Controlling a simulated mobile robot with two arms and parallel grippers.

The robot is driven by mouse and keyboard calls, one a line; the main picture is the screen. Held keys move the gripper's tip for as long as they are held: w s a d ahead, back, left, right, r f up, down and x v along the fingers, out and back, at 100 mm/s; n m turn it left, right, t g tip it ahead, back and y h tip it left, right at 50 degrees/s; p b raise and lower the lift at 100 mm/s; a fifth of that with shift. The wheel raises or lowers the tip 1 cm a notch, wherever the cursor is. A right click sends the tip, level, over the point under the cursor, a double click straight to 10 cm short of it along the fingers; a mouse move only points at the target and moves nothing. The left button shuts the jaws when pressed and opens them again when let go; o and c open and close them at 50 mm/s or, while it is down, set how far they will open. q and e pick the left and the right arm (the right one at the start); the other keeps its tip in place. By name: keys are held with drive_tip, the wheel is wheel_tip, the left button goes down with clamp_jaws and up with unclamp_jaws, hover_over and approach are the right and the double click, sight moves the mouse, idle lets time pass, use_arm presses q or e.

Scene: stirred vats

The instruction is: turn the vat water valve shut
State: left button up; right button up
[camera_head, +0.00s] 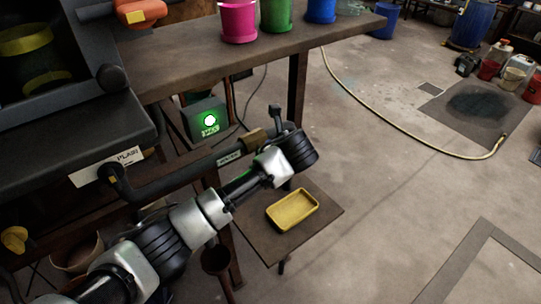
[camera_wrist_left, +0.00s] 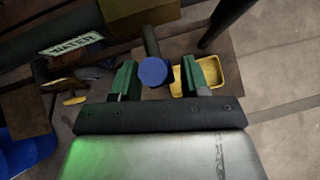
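The water valve is on a dark pipe with a "WATER" label (camera_head: 229,157) below the bench; its brass body (camera_head: 255,137) also shows in the left wrist view (camera_wrist_left: 143,14). In that view a dark lever (camera_wrist_left: 151,40) runs from the body to a blue round knob (camera_wrist_left: 154,72). My left gripper (camera_wrist_left: 159,78) is open, with its green fingers on either side of the knob. Gaps show between fingers and knob, so it does not look gripped. In the head view my left wrist (camera_head: 290,152) hides most of the gripper. My right gripper is not in view.
A yellow tray (camera_head: 293,210) sits on a low brown stand (camera_head: 332,212) below the arm. The bench (camera_head: 190,60) holds pink (camera_head: 239,20), green and blue pots. A green lit box (camera_head: 207,120) is under it. A hose (camera_head: 375,125) crosses the open floor at right.

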use_arm(q)
drive_tip(key=b+v, duration=0.3)
drive_tip(key=v, duration=0.8)
drive_tip(key=shift+a, duration=0.1)
